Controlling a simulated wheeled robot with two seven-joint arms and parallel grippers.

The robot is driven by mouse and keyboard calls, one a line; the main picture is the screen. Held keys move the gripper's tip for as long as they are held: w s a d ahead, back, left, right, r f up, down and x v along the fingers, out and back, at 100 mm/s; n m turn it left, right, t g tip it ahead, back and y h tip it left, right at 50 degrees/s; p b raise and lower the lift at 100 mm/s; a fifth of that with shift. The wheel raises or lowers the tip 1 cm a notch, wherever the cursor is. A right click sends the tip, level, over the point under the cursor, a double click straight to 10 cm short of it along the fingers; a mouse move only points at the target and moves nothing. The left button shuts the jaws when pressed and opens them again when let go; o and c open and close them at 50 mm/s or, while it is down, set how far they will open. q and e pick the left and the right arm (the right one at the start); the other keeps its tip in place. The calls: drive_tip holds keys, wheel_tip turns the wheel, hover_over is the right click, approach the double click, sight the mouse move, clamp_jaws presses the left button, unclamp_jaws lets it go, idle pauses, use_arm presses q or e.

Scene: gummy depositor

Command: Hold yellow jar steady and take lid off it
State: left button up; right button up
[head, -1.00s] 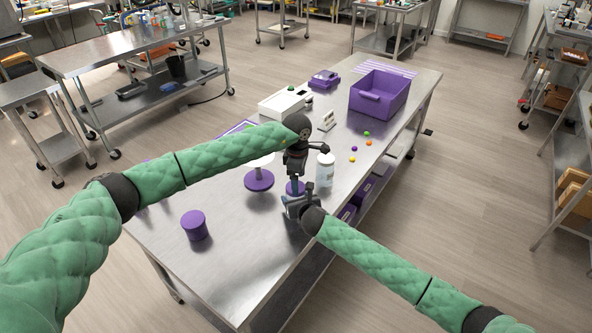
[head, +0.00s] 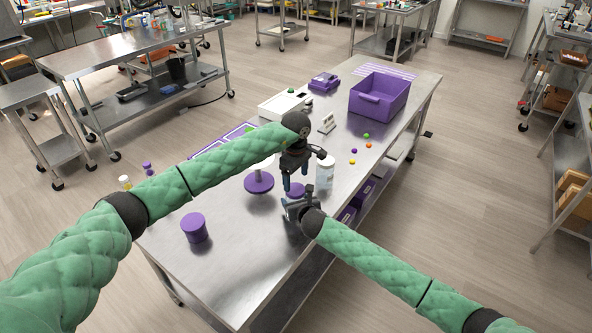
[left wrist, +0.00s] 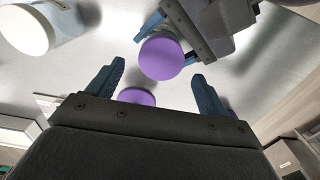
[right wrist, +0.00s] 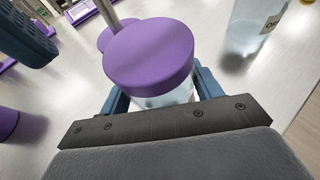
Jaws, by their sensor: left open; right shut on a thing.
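A clear jar (right wrist: 165,98) with a purple lid (right wrist: 150,52) stands between the fingers of my right gripper (right wrist: 160,82), which is shut on its body. No yellow shows on the part of the jar I can see. The lid sits on top of it and also shows in the head view (head: 295,188) and the left wrist view (left wrist: 161,60). My left gripper (head: 294,188) is open and points down above the lid. In the left wrist view its fingers (left wrist: 160,75) are spread to either side of the lid, apart from it.
A clear jar with a white lid (head: 325,172) stands close to the right. A purple round stand (head: 258,182) is left of the grippers, and a purple canister (head: 194,227) is nearer. A purple bin (head: 380,95) and loose coloured balls (head: 354,150) are farther back.

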sight(296, 189)
use_arm(q)
drive_tip(key=shift+f, duration=2.25)
drive_tip(key=shift+c, duration=0.5)
drive_tip(key=c, duration=0.9)
drive_tip(key=shift+r+n, duration=0.1)
drive_tip(key=shift+n, duration=1.6)
drive_tip(key=shift+w, duration=0.1)
drive_tip(key=o, duration=0.9)
drive_tip(key=shift+o, duration=0.9)
